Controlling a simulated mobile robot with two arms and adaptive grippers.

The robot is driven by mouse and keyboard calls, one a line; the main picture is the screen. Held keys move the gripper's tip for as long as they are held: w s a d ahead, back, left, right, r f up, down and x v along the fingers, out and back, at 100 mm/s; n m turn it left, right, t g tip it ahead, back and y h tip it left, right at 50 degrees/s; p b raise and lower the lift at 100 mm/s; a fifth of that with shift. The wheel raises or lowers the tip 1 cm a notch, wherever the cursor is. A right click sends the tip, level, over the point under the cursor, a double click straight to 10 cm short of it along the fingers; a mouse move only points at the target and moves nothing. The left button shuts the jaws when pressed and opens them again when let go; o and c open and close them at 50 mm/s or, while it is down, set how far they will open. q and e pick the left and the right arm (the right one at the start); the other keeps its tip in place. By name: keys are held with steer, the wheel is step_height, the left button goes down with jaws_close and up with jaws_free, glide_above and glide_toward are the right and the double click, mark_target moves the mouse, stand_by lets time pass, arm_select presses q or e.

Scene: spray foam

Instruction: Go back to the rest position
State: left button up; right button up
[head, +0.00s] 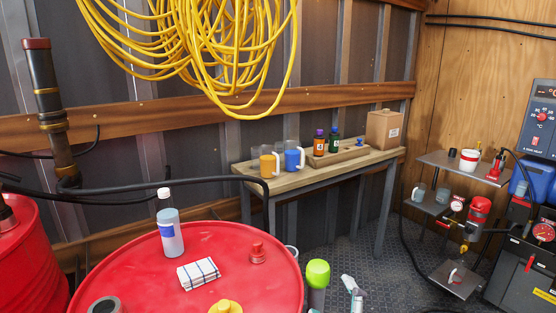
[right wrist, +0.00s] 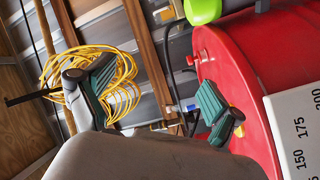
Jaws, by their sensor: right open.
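My right gripper (right wrist: 152,98) shows in the right wrist view with its two green-padded fingers spread wide apart. Nothing is between the fingers. Behind them are the red drum (right wrist: 240,60), the wall and the yellow hose coil (right wrist: 110,80). I cannot make out either gripper clearly in the head view. A small pale grey and teal item (head: 352,287) stands at its bottom edge, too cut off to identify. My left gripper is not in view.
The red drum (head: 225,290) carries a clear bottle (head: 170,235), a striped cloth (head: 198,273), a red cap (head: 258,254) and a yellow cap (head: 225,307). A green-topped container (head: 317,273) stands beside it. A wooden bench (head: 260,175) and shelves (head: 465,167) lie beyond; floor (head: 345,250) shows between.

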steer(key=s+d+f+m+g+h, duration=0.25)
steer(key=s+d+f+g, duration=0.2)
steer(key=f, duration=0.25)
steer(key=s+d+f+m+g+h, duration=0.1)
steer(key=s+d+f+m+g, duration=0.25)
steer(key=s+f, duration=0.3)
steer(key=s+d+f+m+g, duration=0.1)
steer(key=s+f+m+g, duration=0.2)
steer(key=s, duration=0.4)
steer(key=s+d+f+m+g, duration=0.1)
steer(key=s+f+m+g, duration=0.15)
steer(key=s+f, duration=0.4)
steer(key=s+f+n+g+p, duration=0.1)
steer(key=s+f, duration=0.1)
steer(key=f, duration=1.1)
steer(key=s+f+g, duration=0.1)
steer(key=s+f, duration=0.1)
steer(key=f, duration=1.1)
steer(key=s+d+f+g, duration=0.1)
steer(key=s+d+f, duration=0.2)
steer(key=s+f, duration=1)
steer(key=s, duration=0.2)
steer(key=shift+s+f+p, duration=0.25)
steer(key=shift+s+p, duration=0.15)
